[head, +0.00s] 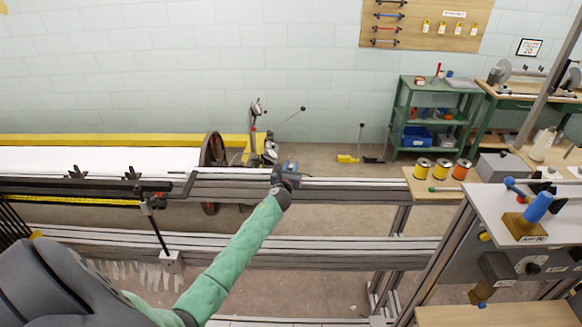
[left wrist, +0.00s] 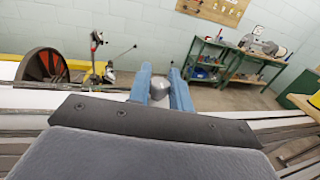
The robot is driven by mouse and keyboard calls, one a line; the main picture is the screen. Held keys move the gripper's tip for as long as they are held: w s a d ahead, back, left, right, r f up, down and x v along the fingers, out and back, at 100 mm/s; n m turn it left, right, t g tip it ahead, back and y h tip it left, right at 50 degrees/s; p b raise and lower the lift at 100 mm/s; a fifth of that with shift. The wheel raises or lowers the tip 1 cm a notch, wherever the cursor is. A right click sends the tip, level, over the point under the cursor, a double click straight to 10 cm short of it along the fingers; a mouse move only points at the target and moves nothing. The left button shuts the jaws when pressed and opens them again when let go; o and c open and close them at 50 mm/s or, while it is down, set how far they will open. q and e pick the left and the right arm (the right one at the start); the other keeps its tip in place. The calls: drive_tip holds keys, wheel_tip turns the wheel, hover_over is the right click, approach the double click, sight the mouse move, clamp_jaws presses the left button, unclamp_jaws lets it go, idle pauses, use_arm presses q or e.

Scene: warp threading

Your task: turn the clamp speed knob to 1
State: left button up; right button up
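My left gripper (head: 289,168) is above the grey rails in the middle of the head view, at the end of my green-sleeved arm. In the left wrist view its two blue fingers (left wrist: 161,78) stand apart, with a rounded grey piece between them; I cannot tell whether that piece belongs to the gripper. Dark knobs with white labels sit on the grey control panel (head: 455,262) at the right, one of them a black knob (head: 534,268). The labels are too small to read, so I cannot tell which is the clamp speed knob. My left gripper is far left of this panel. My right gripper is not in view.
A blue lever on a brass block (head: 525,228) stands on the panel's top. Yellow and orange spools (head: 442,169) stand on a wooden shelf behind it. A green shelf unit (head: 437,117) is by the wall. Long rails (head: 360,190) cross between my left gripper and the panel.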

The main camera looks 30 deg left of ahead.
use_arm(q)
clamp_jaws()
